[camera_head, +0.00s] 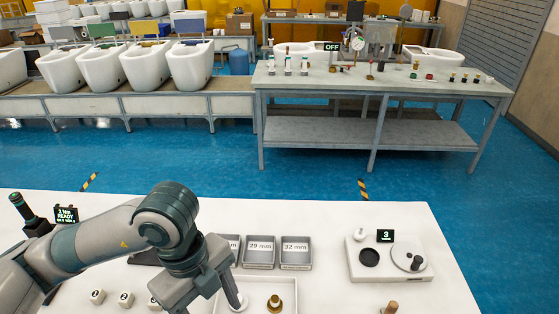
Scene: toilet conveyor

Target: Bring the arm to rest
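My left arm comes in from the left over the white table and bends down at the wrist. Its gripper (203,297) points down near the front edge of the picture, with its fingers apart and nothing seen between them. The fingertips are partly cut off or hidden. A grey tray (252,288) with a brass-coloured fitting (274,303) lies just right of the gripper. My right arm and gripper are not in view.
Small bins marked 29 mm (260,253) and 32 mm (296,253) stand behind the tray. A white device (400,258) with a display reading 3 is at right. Small numbered blocks (126,299) and a READY display (66,214) are at left.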

